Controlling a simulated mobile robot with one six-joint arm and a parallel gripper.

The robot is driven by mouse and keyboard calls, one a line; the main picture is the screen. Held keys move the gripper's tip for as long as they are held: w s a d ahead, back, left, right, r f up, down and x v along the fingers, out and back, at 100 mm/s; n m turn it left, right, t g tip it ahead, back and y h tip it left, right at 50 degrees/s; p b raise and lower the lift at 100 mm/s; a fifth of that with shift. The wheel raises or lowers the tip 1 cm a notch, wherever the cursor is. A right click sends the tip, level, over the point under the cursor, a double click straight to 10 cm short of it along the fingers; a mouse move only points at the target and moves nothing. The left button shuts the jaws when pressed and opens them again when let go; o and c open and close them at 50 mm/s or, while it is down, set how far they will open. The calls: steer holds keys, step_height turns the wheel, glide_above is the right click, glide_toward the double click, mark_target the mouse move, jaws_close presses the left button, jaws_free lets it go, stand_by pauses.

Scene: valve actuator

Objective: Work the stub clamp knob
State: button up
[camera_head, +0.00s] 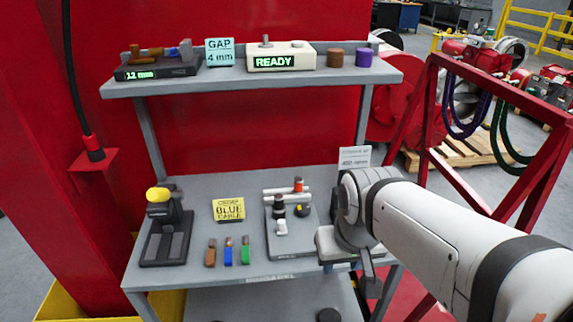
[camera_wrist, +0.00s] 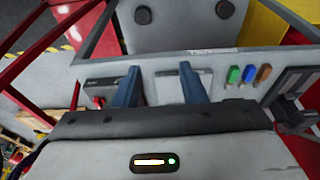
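A grey clamp fixture (camera_head: 290,248) lies on the bench, left of my arm in the head view. It carries pale bars, a red-topped post (camera_head: 298,184), a black knob (camera_head: 279,207), a black-and-yellow part (camera_head: 302,210) and a small white block (camera_head: 281,228). I cannot tell which of these is the stub clamp knob. My gripper (camera_wrist: 160,90) is over the right part of the bench, beside the fixture. In the wrist view its two blue fingers stand wide apart with nothing held between them. The gripper body hides part of the bench behind it.
A yellow sign (camera_head: 228,209), several coloured pieces (camera_head: 228,255) and a black stand with a yellow top (camera_head: 166,235) are on the bench. The shelf (camera_head: 225,83) above holds a READY box (camera_head: 281,58). A red frame (camera_head: 470,177) with hanging cables stands right.

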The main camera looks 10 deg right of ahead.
steer(key=shift+o, duration=0.7)
steer(key=shift+w, duration=0.25)
steer(key=o, duration=0.3)
steer(key=w+n, duration=0.1)
steer(key=w, duration=0.1)
steer(key=w+a+r+n+p, duration=0.1)
steer(key=n, duration=0.1)
steer(key=w+r+n, duration=0.1)
steer(key=w, duration=0.1)
steer(key=shift+w+a+g, duration=0.25)
steer(key=shift+w+g, duration=0.05)
steer(key=shift+w, duration=0.05)
steer(key=shift+o, duration=0.2)
steer(key=n+g+p, duration=0.2)
steer(key=n+p, duration=0.2)
steer(key=n, duration=1.4)
glide_toward(303, 207)
steer(key=shift+s+f, duration=0.2)
steer(key=shift+s, duration=0.05)
steer(key=shift+w+f, duration=0.15)
steer(key=shift+f, duration=0.15)
step_height(303, 207, down, 8)
steer(key=shift+r+p, duration=0.2)
steer(key=shift+p, duration=0.5)
steer(key=shift+c, duration=0.3)
